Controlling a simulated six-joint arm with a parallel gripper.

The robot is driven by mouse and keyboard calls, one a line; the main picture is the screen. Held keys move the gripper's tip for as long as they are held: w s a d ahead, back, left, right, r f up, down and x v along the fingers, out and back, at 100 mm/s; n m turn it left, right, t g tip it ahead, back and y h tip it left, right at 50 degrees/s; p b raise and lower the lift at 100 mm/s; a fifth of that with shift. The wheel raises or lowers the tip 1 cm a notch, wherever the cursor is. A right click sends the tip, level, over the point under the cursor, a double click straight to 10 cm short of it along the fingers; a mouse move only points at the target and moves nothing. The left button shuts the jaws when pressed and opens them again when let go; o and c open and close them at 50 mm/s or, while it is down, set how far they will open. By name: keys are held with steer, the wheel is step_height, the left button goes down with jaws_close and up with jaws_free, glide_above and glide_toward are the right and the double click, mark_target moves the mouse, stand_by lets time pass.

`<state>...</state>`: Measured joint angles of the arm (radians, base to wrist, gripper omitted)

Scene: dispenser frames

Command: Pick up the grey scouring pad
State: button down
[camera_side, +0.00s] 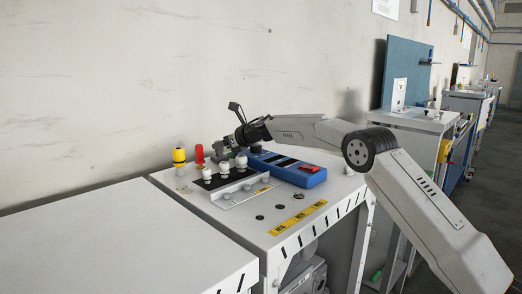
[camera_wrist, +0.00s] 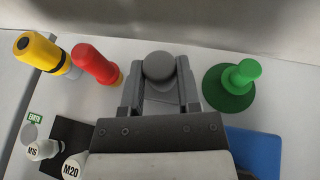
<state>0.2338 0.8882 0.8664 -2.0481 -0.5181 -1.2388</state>
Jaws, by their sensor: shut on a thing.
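The grey scouring pad shows in the wrist view as a grey round knob (camera_wrist: 158,65) between the fingers. My gripper (camera_wrist: 158,78) is shut on it, one finger on each side. The lower part of the pad is hidden by the fingers and the gripper body. In the side view my gripper (camera_side: 222,149) is low over the back of the white cabinet top, near the wall. There the pad cannot be made out clearly, nor whether it touches the top.
A green pad with a knob (camera_wrist: 232,84) stands right of my gripper. A red-handled tool (camera_wrist: 95,63) and a yellow-handled one (camera_wrist: 40,52) stand to the left. White knobs labelled M16 (camera_wrist: 38,150) and M20 (camera_wrist: 74,166) and a blue case (camera_side: 287,168) are close by.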

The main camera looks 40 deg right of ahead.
mark_target(223, 156)
steer(key=shift+r, duration=1.4)
steer(key=shift+s+r, duration=0.2)
steer(key=shift+r, duration=0.05)
steer(key=s+a+r, duration=0.1)
steer(key=s+r, duration=0.8)
steer(key=s, duration=0.4)
steer(key=shift+s+a+r, duration=0.15)
steer(key=shift+s+a, duration=0.1)
steer(key=shift+a, duration=0.05)
steer(key=shift+s, duration=0.1)
